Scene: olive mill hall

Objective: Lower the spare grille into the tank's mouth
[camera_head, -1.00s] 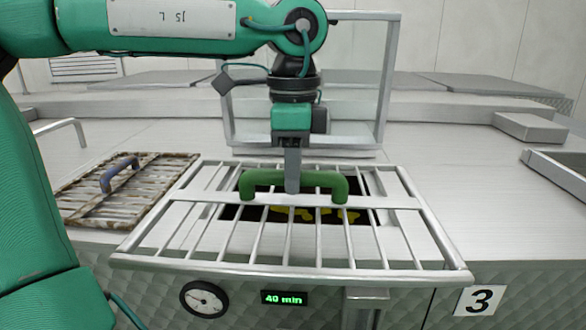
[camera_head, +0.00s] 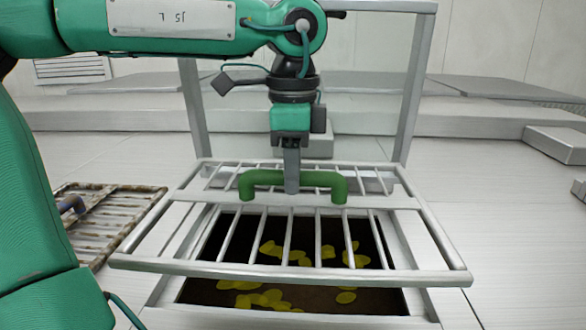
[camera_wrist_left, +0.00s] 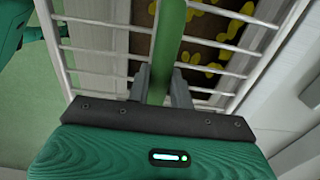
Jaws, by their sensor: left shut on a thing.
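The spare grille (camera_head: 170,267) is a clean metal frame of bars with a green handle (camera_head: 262,178). My left gripper (camera_head: 292,188) is shut on the handle and holds the grille roughly level above the tank top. The wrist view also shows the handle (camera_wrist_left: 170,40) between the fingers of my left gripper (camera_wrist_left: 162,85). The tank's mouth (camera_head: 352,297) is a dark rectangular opening with yellow patches inside, seen through and in front of the bars. The grille overlaps it, and its near edge lies short of the mouth's near edge in the picture. My right gripper is out of view.
A dirty, rusty grille (camera_head: 115,215) with a blue handle lies on the tank top at left. An upright metal frame (camera_head: 408,95) stands behind the mouth. A grey block (camera_head: 556,143) lies at right. The top right of the mouth is clear.

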